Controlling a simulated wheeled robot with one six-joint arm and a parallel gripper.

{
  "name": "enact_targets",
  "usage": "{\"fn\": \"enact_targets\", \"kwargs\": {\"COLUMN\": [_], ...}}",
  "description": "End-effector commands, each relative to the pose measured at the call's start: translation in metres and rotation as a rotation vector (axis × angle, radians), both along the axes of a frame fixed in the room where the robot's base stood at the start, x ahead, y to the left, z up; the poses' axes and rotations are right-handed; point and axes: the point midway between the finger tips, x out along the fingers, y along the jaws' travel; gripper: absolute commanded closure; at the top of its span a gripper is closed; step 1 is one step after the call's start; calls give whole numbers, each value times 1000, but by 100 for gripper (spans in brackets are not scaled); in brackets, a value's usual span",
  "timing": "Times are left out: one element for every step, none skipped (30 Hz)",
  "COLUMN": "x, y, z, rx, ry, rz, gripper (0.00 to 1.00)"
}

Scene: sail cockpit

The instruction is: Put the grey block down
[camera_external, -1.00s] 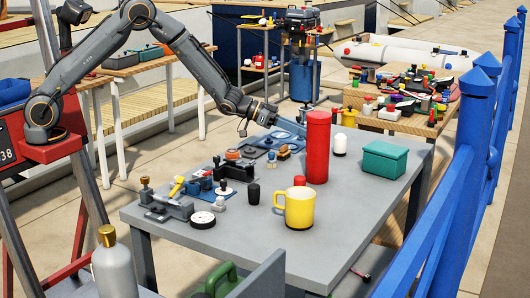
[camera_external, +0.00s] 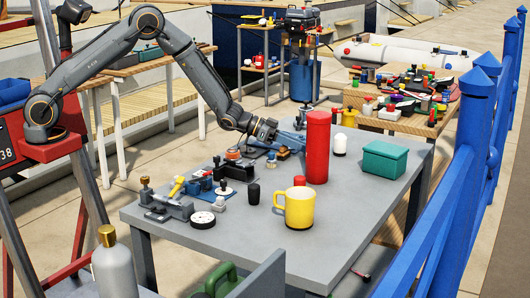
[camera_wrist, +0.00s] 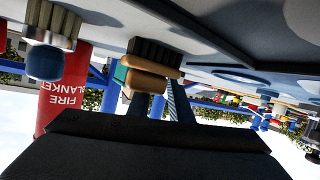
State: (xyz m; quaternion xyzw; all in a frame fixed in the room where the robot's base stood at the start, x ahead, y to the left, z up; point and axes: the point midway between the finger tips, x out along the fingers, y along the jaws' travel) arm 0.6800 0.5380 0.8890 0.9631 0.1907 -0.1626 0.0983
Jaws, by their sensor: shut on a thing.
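My gripper (camera_external: 262,132) is low over the far left part of the grey table (camera_external: 330,222), left of the red cylinder (camera_external: 318,147). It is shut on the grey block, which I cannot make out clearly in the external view. In the wrist view a large dark shape fills the lower middle; I cannot tell if it is the block or part of my gripper. A flat board with round recesses (camera_wrist: 215,28) is close by in the wrist view. I cannot tell whether the block touches anything.
A wooden-handled brush (camera_wrist: 147,80) and the red fire blanket cylinder (camera_wrist: 66,92) are near. A yellow mug (camera_external: 299,208), black cup (camera_external: 254,194), white canister (camera_external: 340,145) and teal box (camera_external: 385,158) stand on the table. The table's front right is clear.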

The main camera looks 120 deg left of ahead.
Motion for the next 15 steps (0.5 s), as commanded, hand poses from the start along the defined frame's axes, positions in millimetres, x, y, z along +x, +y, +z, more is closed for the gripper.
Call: {"fn": "enact_targets", "kwargs": {"x": [0,0,0,0,0,0,0,-1,-1,-1,-1,-1,-1,-1,-1], "y": [0,0,0,0,0,0,0,0,0,0,-1,-1,-1,-1,-1], "z": [-2,-3,-4,-5,-5,-5,-5,-5,-6,-6,-6,-6,-6,-6,-6], "rx": [0,0,0,0,0,0,-1,-1,-1,-1,-1,-1,-1,-2,-2], "ry": [0,0,0,1,1,1,2,2,3,3,3,3,3,4,4], "rz": [0,0,0,0,0,0,0,1,0,0,0,0,0,-1,-1], "gripper": [100,100,100,100,100,100,100,76,69,64,62,62,62,62,62]}}
